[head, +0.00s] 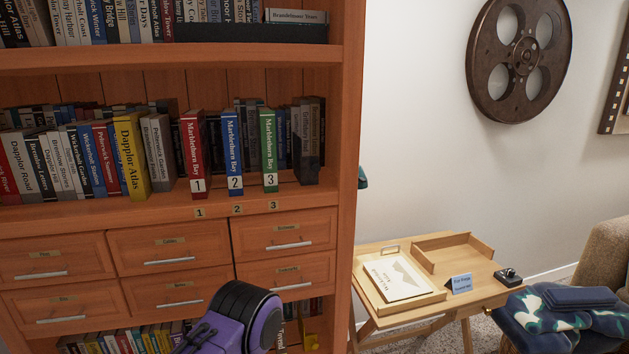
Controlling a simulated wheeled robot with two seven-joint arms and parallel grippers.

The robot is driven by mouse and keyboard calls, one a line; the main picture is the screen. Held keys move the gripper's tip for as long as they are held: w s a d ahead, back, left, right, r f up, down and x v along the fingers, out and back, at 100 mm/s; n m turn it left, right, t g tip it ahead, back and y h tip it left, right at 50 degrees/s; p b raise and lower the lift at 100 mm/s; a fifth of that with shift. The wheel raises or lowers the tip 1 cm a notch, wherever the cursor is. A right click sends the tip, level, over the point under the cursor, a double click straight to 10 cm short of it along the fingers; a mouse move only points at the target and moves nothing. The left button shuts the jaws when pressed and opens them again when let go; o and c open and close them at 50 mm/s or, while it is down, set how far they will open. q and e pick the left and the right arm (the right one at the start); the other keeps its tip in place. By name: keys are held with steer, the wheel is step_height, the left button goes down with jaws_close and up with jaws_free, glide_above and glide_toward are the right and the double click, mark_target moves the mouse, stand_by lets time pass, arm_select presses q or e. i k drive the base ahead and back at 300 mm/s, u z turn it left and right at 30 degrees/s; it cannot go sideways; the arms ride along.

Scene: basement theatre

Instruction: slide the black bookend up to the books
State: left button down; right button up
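The middle shelf (90,213) of the wooden bookcase holds a row of upright books at left, ending near a yellow book (131,155) and grey books (157,150). Apart from these stand a red book 1 (194,155), a blue book 2 (232,150) and a green book 3 (269,150). A dark upright block (307,145) stands at the right end; I cannot tell whether it is the black bookend or books. A purple and black part of my arm (240,318) rises at the bottom centre. Neither gripper's fingers show.
Drawers (172,245) lie below the shelf. Small number plates mark the shelf edge under the three numbered books. A wooden side table (460,290) with a tray, a card and a small dark device stands right of the bookcase, beside an armchair (605,260).

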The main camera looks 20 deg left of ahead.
mark_target(305, 168)
steer(key=z, duration=1.65)
steer(key=k, duration=0.05)
steer(key=u, duration=2.4)
